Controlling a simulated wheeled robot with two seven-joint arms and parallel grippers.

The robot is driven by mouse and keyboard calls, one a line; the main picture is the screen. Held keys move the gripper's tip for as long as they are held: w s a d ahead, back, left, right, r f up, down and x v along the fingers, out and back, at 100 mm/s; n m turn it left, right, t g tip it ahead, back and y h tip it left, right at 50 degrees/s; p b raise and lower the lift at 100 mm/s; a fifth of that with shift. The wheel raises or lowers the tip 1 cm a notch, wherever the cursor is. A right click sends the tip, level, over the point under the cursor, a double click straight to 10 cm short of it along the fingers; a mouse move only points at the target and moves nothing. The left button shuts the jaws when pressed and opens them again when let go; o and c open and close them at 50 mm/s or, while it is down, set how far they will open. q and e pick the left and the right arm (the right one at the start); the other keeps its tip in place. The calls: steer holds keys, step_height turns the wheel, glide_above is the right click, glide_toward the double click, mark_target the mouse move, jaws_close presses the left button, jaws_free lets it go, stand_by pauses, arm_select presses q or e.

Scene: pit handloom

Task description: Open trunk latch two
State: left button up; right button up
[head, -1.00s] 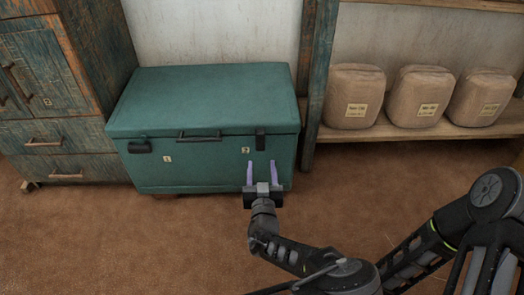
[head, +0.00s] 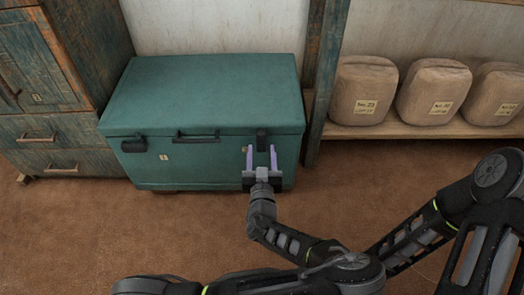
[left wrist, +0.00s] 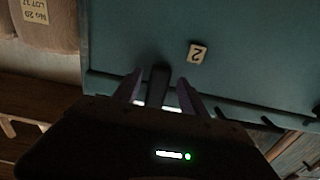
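The green trunk (head: 205,90) stands against the wall with its lid shut. Latch two (head: 262,138) is a dark narrow piece hanging at the right of the trunk's front; it also shows in the left wrist view (left wrist: 158,84). The label "2" (left wrist: 198,53) is beside it. Latch one (head: 133,146) is a dark, wider-looking piece jutting out at the front left. My left gripper (head: 261,149) is open in front of the trunk, its pale purple fingers either side of latch two. I cannot tell whether they touch it. My right gripper is not in view.
A dark handle (head: 197,137) is at the middle of the trunk's front. A worn wooden cabinet (head: 62,130) stands close at the left. A shelf (head: 400,130) with brown sacks (head: 362,90) is at the right. The brown floor (head: 120,225) in front is clear.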

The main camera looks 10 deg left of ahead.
arm_select(q)
jaws_close()
stand_by(0.3)
steer(key=shift+m, duration=0.3)
steer(key=m, duration=0.3)
steer(key=shift+b, duration=0.3)
steer(key=m, duration=0.9)
steer(key=shift+w, duration=0.1)
steer(key=m, duration=0.5)
steer(key=shift+b, duration=0.4)
steer(key=shift+m, duration=0.3)
